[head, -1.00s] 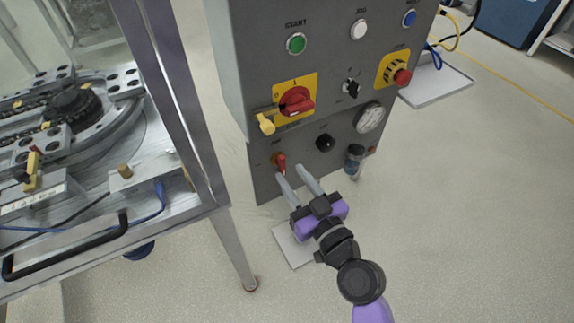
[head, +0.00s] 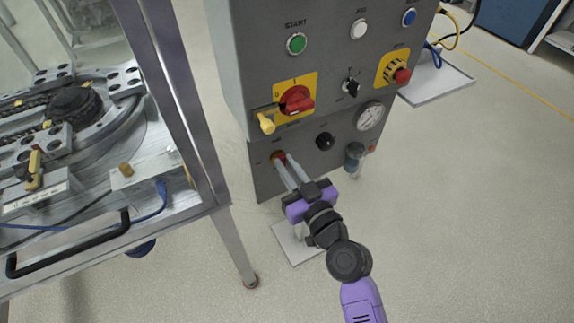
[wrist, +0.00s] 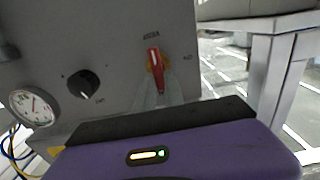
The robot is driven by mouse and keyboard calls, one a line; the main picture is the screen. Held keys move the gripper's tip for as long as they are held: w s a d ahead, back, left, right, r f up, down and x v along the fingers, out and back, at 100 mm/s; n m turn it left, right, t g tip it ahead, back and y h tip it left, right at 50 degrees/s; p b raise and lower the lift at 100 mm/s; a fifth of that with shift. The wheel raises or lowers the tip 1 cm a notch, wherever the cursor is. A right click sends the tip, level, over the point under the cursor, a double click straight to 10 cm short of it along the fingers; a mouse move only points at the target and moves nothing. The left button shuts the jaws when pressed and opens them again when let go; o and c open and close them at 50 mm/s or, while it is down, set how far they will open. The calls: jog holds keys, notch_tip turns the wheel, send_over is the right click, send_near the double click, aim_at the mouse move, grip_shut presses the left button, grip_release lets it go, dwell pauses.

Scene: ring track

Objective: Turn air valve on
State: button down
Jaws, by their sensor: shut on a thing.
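The air valve has a small red lever (wrist: 155,68) on a brass-coloured body, low on the left of the grey control panel. In the wrist view the lever stands nearly upright below a small label. In the head view the valve (head: 278,156) is partly hidden by my fingers. My gripper (head: 283,160) is closed on the red lever, its two grey fingers close together and reaching to the panel face. It also shows in the wrist view (wrist: 157,84), with the fingertips at the lever's lower part.
A black knob (head: 325,141), a pressure gauge (head: 370,116) and a filter bowl (head: 355,158) sit right of the valve. A red rotary switch (head: 297,101) with a yellow padlock (head: 266,123) is above. A metal frame table (head: 215,160) stands at left. The floor at right is clear.

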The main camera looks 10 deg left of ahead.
jog(key=shift+m, duration=0.3)
jog(key=m, duration=0.3)
jog(key=m+b, duration=0.1)
jog(key=m, duration=0.2)
jog(key=d+m, duration=0.1)
jog(key=m, duration=0.2)
jog(key=shift+w+f, duration=0.3)
jog(key=shift+w+d+f+m, duration=0.1)
jog(key=shift+f+m, duration=0.1)
jog(key=shift+m, duration=1.15)
jog(key=shift+d+f+m, duration=0.1)
jog(key=shift+f+m, duration=0.05)
jog(key=shift+m, duration=1.25)
jog(key=shift+w+d+f+m, duration=0.1)
jog(key=shift+f+m, duration=0.1)
jog(key=shift+m, duration=1.15)
jog(key=c, duration=1.4)
grip_release()
jog(key=shift+a, duration=0.1)
jog(key=shift+c, duration=0.2)
jog(key=shift+s, duration=0.1)
